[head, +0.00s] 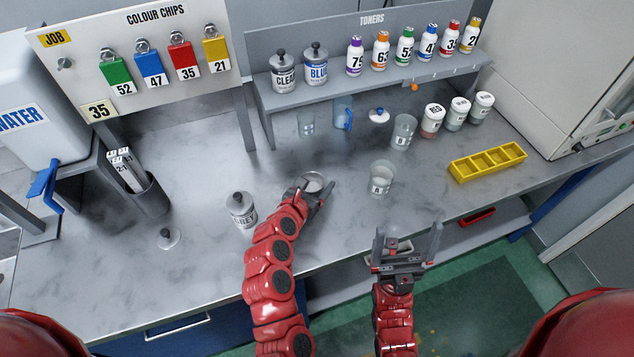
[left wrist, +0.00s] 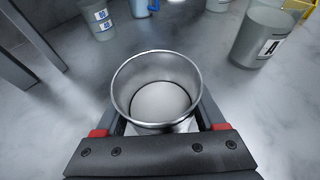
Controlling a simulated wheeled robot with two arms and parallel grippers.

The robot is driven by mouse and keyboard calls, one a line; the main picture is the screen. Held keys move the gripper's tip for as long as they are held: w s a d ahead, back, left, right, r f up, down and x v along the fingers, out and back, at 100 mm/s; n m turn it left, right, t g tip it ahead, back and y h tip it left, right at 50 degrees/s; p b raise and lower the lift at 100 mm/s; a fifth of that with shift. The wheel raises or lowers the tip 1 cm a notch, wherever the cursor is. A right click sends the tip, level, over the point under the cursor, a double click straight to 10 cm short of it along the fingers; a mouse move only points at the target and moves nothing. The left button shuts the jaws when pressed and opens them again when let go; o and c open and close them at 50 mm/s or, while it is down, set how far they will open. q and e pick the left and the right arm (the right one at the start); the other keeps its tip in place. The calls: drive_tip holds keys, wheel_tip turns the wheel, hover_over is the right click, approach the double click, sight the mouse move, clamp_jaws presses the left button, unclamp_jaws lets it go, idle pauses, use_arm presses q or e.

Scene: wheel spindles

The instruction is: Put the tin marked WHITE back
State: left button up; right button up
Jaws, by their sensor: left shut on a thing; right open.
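My left gripper (head: 316,188) is shut on an open metal tin (head: 313,181) over the middle of the bench. In the left wrist view the tin (left wrist: 156,88) is upright between the fingers, lidless, with pale white contents. Its label is hidden, so I cannot read the word on it. I cannot tell whether it touches the bench. A loose lid with a dark knob (head: 168,238) lies on the bench at the left. The toner shelf (head: 350,84) holds tins marked CLEAR (head: 284,72) and BLUE (head: 316,64). My right gripper (head: 408,245) is open and empty at the bench's front edge.
A lidded GREY tin (head: 241,210) stands left of my left gripper. Beakers stand to the right (head: 381,178) and behind (head: 403,132). A blue-handled jug (head: 342,114), a blue-knobbed lid (head: 378,115), several small jars and a yellow tray (head: 488,162) are further back.

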use_arm(q)
drive_tip(key=shift+f, duration=0.2)
drive_tip(key=shift+f, duration=0.15)
drive_tip(key=o, duration=1.6)
